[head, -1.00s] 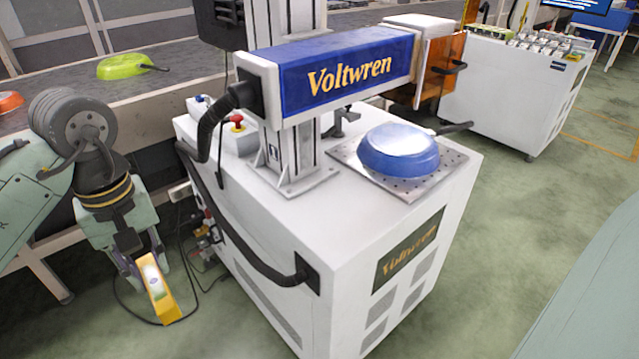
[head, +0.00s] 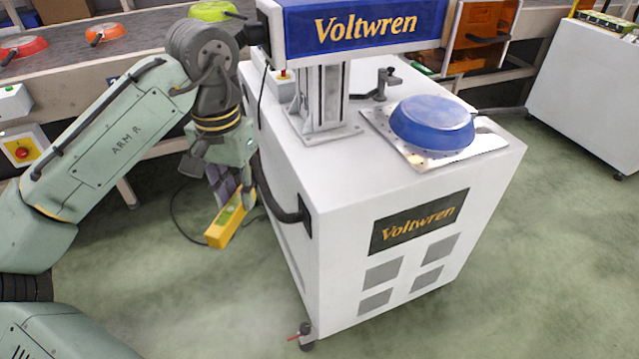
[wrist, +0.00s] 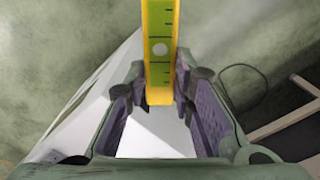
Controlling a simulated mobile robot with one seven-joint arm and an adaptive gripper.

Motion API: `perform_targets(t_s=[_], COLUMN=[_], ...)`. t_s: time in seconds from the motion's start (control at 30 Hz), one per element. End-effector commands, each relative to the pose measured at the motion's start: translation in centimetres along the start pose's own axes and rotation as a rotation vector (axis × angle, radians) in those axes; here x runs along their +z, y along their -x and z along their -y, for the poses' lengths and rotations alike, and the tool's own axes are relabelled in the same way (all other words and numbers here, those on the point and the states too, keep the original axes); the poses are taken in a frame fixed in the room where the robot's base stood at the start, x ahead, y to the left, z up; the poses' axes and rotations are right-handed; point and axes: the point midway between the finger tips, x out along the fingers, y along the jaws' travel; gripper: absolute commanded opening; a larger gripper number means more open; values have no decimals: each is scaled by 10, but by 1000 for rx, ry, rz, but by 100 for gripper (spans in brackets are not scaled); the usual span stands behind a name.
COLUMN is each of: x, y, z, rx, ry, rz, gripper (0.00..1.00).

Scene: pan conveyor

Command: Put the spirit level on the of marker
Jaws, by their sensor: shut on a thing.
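The yellow spirit level (head: 228,222) is held by my gripper (head: 228,188), left of the white Voltwren marker cabinet (head: 400,175) and below its top. The level hangs tilted, its lower end toward the floor. In the wrist view the spirit level (wrist: 160,45) shows a yellow-green face with ruled marks and a round pale spot, between the purple-padded fingers. The marker has a blue head (head: 360,30) on a column. A blue pan (head: 432,124) lies upside down on the metal plate (head: 490,147) on its top.
A conveyor (head: 130,65) behind carries a green pan (head: 214,11), an orange pan (head: 106,33) and a red pan (head: 22,47). The front part of the marker's top is bare. Another white cabinet (head: 590,90) stands right, across open floor.

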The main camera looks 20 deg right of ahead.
Motion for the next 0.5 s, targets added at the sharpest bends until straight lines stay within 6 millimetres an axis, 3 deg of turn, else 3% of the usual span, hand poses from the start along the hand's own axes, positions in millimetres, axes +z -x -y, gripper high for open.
perform_targets(t_s=[0.5], x=[-30], y=[-19], z=[26], rx=[0], ry=[-1285], rz=[-2], gripper=[0])
